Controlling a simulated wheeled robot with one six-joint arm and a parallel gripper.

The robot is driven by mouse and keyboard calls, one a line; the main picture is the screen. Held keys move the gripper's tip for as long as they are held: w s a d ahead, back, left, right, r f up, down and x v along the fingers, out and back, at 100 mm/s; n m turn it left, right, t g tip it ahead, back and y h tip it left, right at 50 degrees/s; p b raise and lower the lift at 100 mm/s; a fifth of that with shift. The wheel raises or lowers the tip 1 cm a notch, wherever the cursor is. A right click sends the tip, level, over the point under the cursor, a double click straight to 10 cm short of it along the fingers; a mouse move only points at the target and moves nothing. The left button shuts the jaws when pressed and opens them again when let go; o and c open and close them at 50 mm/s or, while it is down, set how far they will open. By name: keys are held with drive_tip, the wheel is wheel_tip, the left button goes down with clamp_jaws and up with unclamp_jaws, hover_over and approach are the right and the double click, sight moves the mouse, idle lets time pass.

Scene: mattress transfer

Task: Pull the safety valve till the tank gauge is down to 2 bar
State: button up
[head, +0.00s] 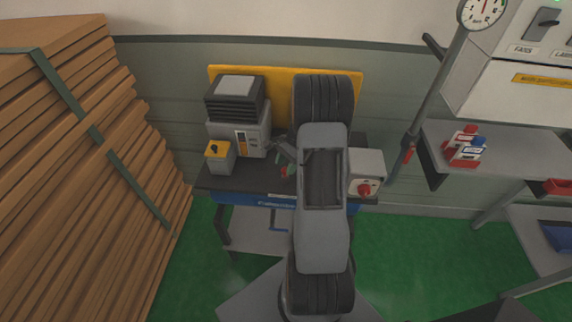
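A round white gauge (483,12) with a red needle pointing about straight up sits at the top right; its numbers are too small to read. A grey pipe with a red handle (408,154) runs down from beside it. I cannot tell which part is the safety valve. My arm covers the middle of the bench. A small grey angled part at its left edge may be my gripper (285,150), near small green and red parts (284,171). Its fingers are too hidden to tell open from shut, or whether it touches anything.
A dark-topped bench (230,181) with a blue front holds a grey machine (240,128), a yellow-topped box (219,158) and a grey box with a red knob (366,177). Stacked brown sheets (75,160) fill the left. A shelf (500,149) with red-and-white bottles (465,147) stands right.

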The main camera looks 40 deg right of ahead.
drive_tip(key=shift+o, duration=0.3)
drive_tip(key=b+v, duration=0.1)
drive_tip(key=v, duration=1.2)
drive_tip(key=shift+r+b, duration=0.35)
drive_tip(key=shift+b, duration=0.05)
drive_tip(key=shift+w+d, duration=0.1)
drive_tip(key=s+a+r+n+t+h, duration=0.1)
drive_tip(key=s+a+r+n, duration=0.1)
drive_tip(key=s+a+n, duration=0.2)
drive_tip(key=s+a+r+n+t+h, duration=0.2)
drive_tip(key=s+a+n, duration=0.2)
drive_tip(key=a+n, duration=0.4)
drive_tip(key=s+a+r+n+t+h, duration=0.1)
drive_tip(key=s+a+n, duration=0.3)
drive_tip(key=a, duration=1)
drive_tip(key=shift+s+r+n+t+h, duration=0.3)
drive_tip(key=shift+r+n, duration=0.25)
drive_tip(key=shift+n, duration=0.35)
drive_tip(key=shift+a, duration=0.15)
